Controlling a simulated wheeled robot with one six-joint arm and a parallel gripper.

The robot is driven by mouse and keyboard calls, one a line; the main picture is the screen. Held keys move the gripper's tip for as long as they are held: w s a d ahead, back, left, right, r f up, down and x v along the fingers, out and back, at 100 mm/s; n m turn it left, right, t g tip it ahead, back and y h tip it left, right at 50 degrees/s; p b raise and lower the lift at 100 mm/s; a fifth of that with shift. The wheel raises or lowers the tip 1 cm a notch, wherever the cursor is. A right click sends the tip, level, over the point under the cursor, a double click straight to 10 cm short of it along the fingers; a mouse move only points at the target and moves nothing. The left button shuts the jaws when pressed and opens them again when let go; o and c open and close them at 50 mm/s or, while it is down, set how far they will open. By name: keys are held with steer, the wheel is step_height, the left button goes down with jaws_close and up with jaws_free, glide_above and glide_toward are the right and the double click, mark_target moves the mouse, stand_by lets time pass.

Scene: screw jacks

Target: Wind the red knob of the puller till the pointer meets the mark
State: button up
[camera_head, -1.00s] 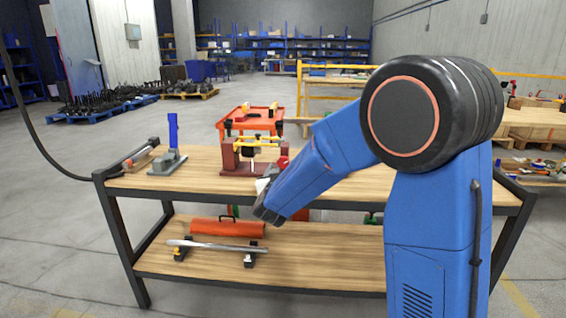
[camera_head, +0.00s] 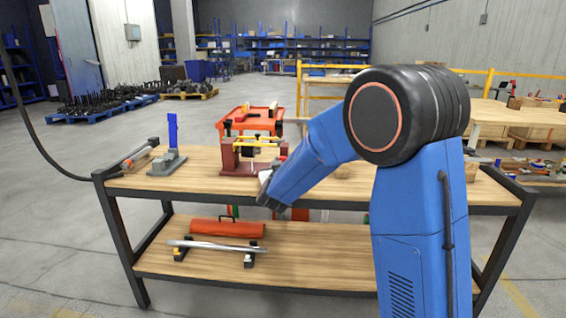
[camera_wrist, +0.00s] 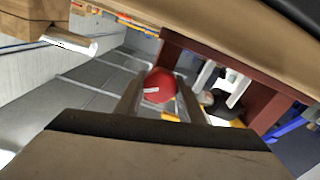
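The puller (camera_head: 238,168) is a dark red frame with a yellow bar across its top, standing on the wooden bench top. Its red knob (camera_wrist: 158,86) has a white mark and shows in the wrist view between the two fingers of my gripper (camera_wrist: 160,92). The knob nearly fills the gap; I cannot tell if the fingers press on it. In the head view my gripper (camera_head: 265,190) is at the puller's right front, and my arm hides most of the knob. The pointer and its mark are too small or hidden to make out.
A grey fixture with a blue upright (camera_head: 172,135) stands left on the bench (camera_head: 330,190). The lower shelf holds an orange roll (camera_head: 228,228) and a metal bar (camera_head: 212,245) on supports. An orange cart (camera_head: 250,120) stands behind. The bench front is mostly clear.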

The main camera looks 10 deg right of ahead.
steer(key=shift+m, duration=1.8)
steer(key=o, duration=1)
steer(key=shift+o, duration=0.2)
steer(key=v, duration=1.7)
steer(key=shift+s, duration=0.2)
